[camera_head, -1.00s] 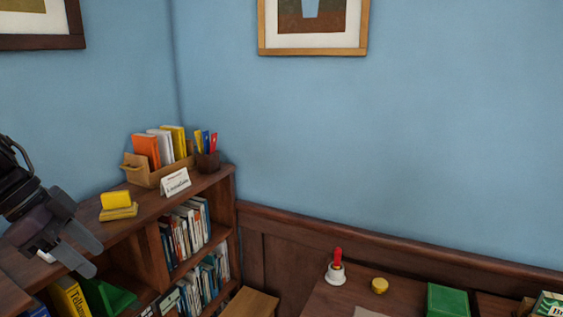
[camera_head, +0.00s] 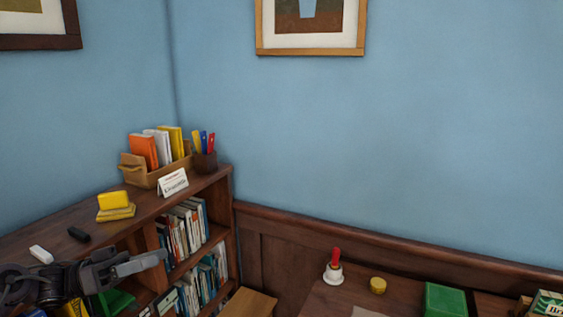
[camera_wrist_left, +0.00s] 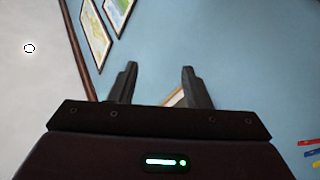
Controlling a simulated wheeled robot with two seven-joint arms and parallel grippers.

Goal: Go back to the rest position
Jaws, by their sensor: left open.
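My left gripper (camera_head: 140,264) is in the lower left of the head view, in front of the wood bookcase (camera_head: 222,180). It points right and lies below the level of the bookcase top. In the left wrist view my left gripper (camera_wrist_left: 158,85) shows two dark fingers spread apart with nothing between them. Blue wall and framed pictures (camera_wrist_left: 97,35) lie beyond the fingers. My right gripper is not in either view.
On the bookcase top are a white object (camera_head: 41,254), a black object (camera_head: 78,234), yellow blocks (camera_head: 114,205), a card (camera_head: 173,182) and a wooden box (camera_head: 140,176).

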